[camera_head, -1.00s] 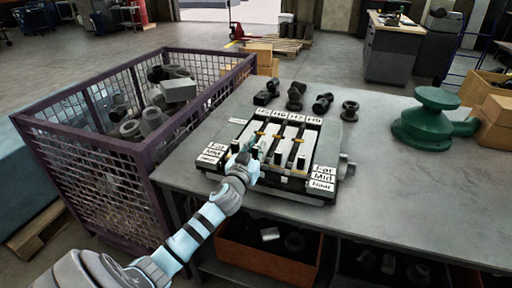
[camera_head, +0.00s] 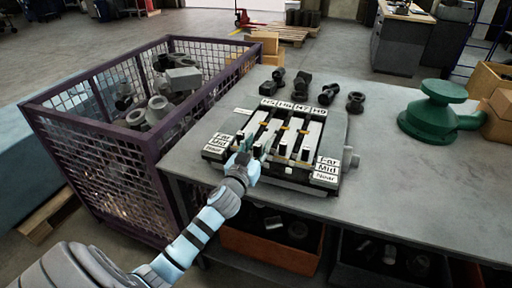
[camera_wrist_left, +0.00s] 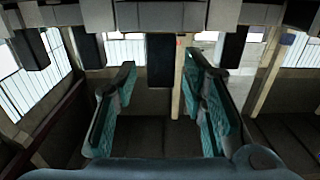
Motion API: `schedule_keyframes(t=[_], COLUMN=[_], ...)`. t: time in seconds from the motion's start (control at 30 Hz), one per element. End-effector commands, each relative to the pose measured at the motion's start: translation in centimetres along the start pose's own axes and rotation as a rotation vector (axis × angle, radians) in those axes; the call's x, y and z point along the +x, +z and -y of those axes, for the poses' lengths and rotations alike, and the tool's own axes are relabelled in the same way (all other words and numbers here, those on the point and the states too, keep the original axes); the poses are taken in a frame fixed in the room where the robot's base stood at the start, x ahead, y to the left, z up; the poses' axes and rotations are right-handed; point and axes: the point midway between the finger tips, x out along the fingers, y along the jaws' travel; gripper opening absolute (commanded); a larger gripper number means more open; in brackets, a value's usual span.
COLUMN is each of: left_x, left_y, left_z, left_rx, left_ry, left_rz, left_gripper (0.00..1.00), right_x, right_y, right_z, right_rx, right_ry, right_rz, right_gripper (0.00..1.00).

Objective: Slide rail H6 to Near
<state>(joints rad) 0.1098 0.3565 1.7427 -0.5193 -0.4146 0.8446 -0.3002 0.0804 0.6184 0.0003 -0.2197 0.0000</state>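The slide unit (camera_head: 272,185) lies on the grey bench, with rails labelled H5, H6, H7 and H9 along its far edge. Rail H6's label (camera_head: 285,106) is second from left. Far, Mid and Near labels stand at both sides. Black knobs stand toward the near end of the rails. My left gripper (camera_head: 248,157) is at the near end, by the H6 knob (camera_head: 257,149), partly hiding the left rails. In the left wrist view the gripper's teal fingers (camera_wrist_left: 160,108) are apart, with a black knob (camera_wrist_left: 160,75) in line between them and a gap each side. My right gripper is not in view.
A purple mesh crate (camera_head: 110,190) of metal parts stands left of the bench. Dark fittings (camera_head: 303,87) lie behind the unit. A green flanged part (camera_head: 432,118) stands to the right. An orange bin (camera_head: 268,250) sits below.

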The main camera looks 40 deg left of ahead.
Motion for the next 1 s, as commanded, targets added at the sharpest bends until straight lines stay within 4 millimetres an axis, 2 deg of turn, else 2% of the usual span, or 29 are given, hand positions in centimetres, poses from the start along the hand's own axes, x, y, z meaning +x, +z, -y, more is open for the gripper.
schedule_keyframes(t=[0.17,0.4,0.5,0.63,1.0], left_x=[-2.3,-9.0,-10.9,-12.0,-12.1], left_y=[0.1,0.1,0.1,0.0,0.0], left_z=[0.0,-0.1,-0.1,-0.1,-0.1], left_rx=[0.002,0.002,0.001,0.001,0.000], left_ry=[0.001,0.002,0.000,0.000,0.000], left_rz=[0.001,0.002,0.002,0.001,0.000], left_gripper=[0.38,0.38,0.38,0.38,0.38], right_x=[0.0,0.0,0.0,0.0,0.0], right_y=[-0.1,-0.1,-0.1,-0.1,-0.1], right_z=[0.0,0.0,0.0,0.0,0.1], right_rx=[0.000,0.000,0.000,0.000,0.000], right_ry=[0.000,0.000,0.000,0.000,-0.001], right_rz=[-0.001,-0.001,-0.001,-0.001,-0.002], right_gripper=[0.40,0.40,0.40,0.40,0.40])
